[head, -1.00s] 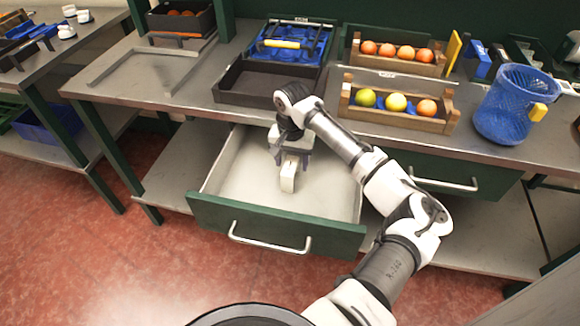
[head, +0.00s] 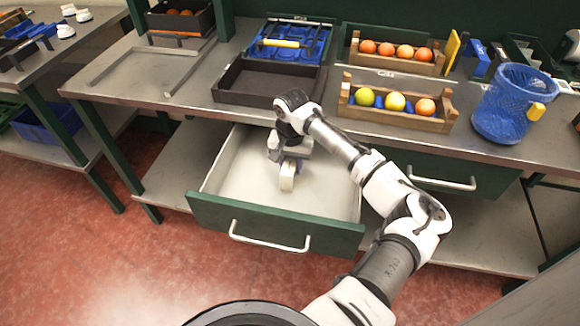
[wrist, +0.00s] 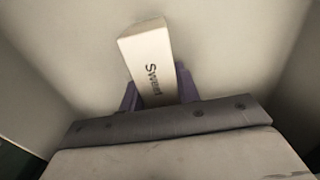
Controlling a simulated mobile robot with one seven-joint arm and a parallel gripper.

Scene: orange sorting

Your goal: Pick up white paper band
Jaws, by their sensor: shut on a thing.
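The white paper band (head: 287,178) is a pale, block-like piece inside the open drawer (head: 228,178). In the wrist view the band (wrist: 147,50) shows the printed word "Sweet" on its face. My gripper (head: 289,165) is shut on the band, low inside the drawer. In the wrist view its purple fingers (wrist: 160,92) sit on either side of the band's near end. The far end of the band sticks out beyond the fingers. I cannot tell whether the band touches the drawer floor.
The drawer has a green front with a metal handle (head: 270,244), and its walls surround my gripper. On the bench above are an empty dark tray (head: 262,84), a wooden crate (head: 392,113) with fruit, another crate (head: 396,64) with oranges and a blue mesh basket (head: 505,108).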

